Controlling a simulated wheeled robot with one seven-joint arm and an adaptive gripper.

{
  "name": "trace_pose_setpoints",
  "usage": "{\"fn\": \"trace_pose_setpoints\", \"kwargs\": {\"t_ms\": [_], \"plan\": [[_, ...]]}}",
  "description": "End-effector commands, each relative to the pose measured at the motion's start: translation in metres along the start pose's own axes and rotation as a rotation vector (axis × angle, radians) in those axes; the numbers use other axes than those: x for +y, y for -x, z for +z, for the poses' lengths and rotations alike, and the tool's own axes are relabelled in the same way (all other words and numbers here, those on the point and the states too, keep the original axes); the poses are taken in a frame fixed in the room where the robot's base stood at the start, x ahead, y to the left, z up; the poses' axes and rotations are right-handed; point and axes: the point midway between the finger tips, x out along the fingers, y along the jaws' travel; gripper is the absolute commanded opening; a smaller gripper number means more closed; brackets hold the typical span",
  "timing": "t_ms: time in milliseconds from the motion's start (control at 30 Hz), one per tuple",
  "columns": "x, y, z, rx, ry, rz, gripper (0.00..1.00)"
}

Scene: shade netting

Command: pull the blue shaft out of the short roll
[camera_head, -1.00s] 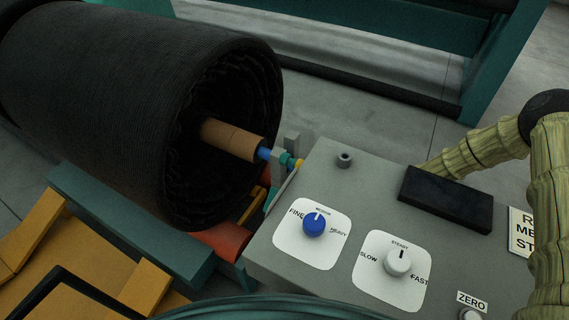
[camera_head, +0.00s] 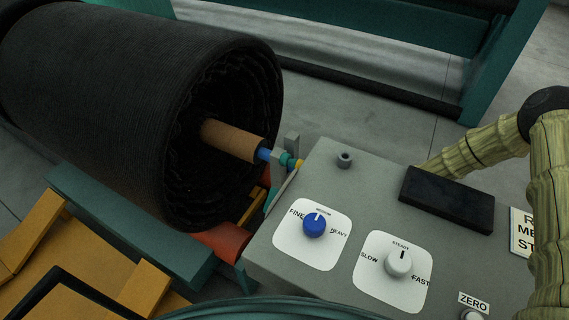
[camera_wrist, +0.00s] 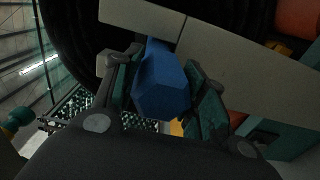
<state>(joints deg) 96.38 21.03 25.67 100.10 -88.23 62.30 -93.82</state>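In the wrist view my gripper (camera_wrist: 163,62) has its two fingers spread, one on each side of a blue faceted bar (camera_wrist: 162,92), which looks like the blue shaft's end. The left pad is very close to the blue surface and a narrow gap shows by the right pad. Contact is hard to tell. In the head view a large black netting roll (camera_head: 110,100) lies on a brown core tube (camera_head: 232,141). A short blue piece (camera_head: 264,154) shows at the tube's end. My gripper is hidden in the head view. I cannot tell which roll is the short one.
A grey console (camera_head: 330,180) with a blue knob (camera_head: 313,225), a white knob (camera_head: 398,262) and a black block (camera_head: 446,199) fills the centre right. A teal frame (camera_head: 130,225) borders the roll. In the wrist view a pale beam (camera_wrist: 250,85) runs close beyond the fingers.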

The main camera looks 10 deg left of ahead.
Motion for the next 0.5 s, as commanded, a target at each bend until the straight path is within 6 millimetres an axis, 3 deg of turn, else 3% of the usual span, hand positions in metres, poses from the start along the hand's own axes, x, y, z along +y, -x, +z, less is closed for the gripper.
{"fn": "trace_pose_setpoints", "kwargs": {"t_ms": [67,500], "plan": [[-0.0008,0.0003,-0.0001,0.000,0.000,-0.002,0.04],[-0.0006,0.0038,0.0002,-0.001,0.000,-0.002,0.03]]}}
